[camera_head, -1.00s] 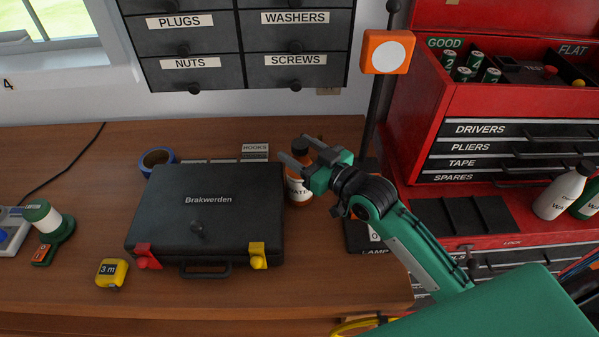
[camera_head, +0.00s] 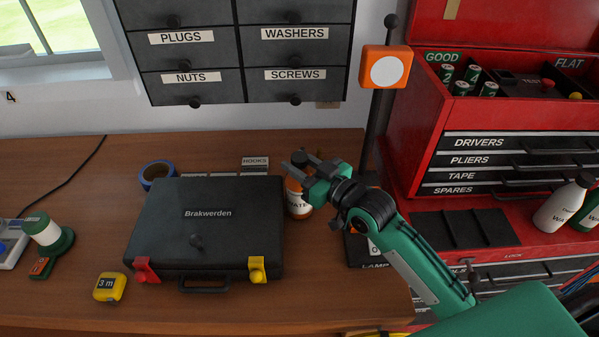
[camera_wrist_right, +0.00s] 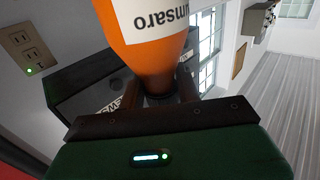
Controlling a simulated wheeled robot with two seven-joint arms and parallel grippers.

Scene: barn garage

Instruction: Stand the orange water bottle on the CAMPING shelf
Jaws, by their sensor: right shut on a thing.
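The orange water bottle (camera_head: 298,199) has a white label and a brown cap. It stands upright at the right side of the black case on the workbench. My right gripper (camera_head: 296,163) reaches in from the right and is shut on the bottle near its neck. The right wrist view shows the orange bottle (camera_wrist_right: 155,55) close up between the dark fingers (camera_wrist_right: 155,98), with part of its label readable. I cannot tell whether its base touches the bench. My left gripper is not in view. No CAMPING label shows in either view.
The black Brakwerden case (camera_head: 208,226) lies left of the bottle. An orange-headed lamp (camera_head: 385,68) on a dark post stands close right, behind my arm. Blue tape (camera_head: 156,170) and a yellow tape measure (camera_head: 109,287) lie on the bench. A red tool chest (camera_head: 425,110) is at the right.

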